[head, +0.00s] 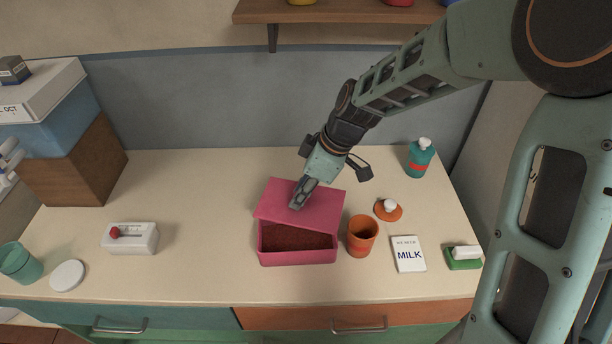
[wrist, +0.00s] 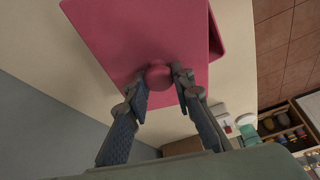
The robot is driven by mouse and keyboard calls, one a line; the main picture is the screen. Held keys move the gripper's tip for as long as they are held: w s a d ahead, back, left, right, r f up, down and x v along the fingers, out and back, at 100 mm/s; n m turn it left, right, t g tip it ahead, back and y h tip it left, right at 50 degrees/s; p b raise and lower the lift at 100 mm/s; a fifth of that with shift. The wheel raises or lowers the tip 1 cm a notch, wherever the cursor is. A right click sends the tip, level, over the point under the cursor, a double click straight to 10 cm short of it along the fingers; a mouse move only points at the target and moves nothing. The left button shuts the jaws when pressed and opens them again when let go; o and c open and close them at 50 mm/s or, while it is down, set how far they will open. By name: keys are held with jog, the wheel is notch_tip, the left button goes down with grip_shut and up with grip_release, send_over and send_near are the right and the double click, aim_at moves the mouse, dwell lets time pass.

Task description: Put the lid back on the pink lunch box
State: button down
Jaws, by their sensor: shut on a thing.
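The pink lid (head: 322,203) is a flat slab with a round knob (wrist: 158,77). My gripper (head: 296,205) is shut on this knob, with one finger on each side of it in the wrist view (wrist: 158,92). The pink lunch box (head: 298,258) stands on the counter, its brown inside showing at the front. The lid covers the back part of the box and sits turned slightly against it. I cannot tell whether lid and box touch. In the wrist view the box's edge shows past the lid's right side (wrist: 216,38).
An orange cup (head: 362,236) stands close to the box's right. Beyond are an orange lid with a white knob (head: 388,209), a milk card (head: 408,254), a green-based sponge (head: 464,257) and a teal bottle (head: 420,158). A white box (head: 130,238) stands left, with clear counter between.

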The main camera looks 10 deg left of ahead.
aim_at(299, 213)
jog(key=s+r+n, duration=0.1)
jog(key=s+n+g+p, duration=0.1)
jog(key=n, duration=0.1)
jog(key=shift+s+a+r, duration=0.15)
jog(key=shift+s+r, duration=0.25)
jog(key=shift+s+f+n, duration=0.1)
jog(key=shift+s+n, duration=0.1)
jog(key=shift+n, duration=0.1)
jog(key=shift+f+b, duration=2.4)
jog(key=shift+f, duration=0.7)
jog(key=shift+f, duration=0.15)
jog(key=c, duration=1.6)
grip_release()
jog(key=shift+o, duration=0.5)
jog(key=o, duration=0.4)
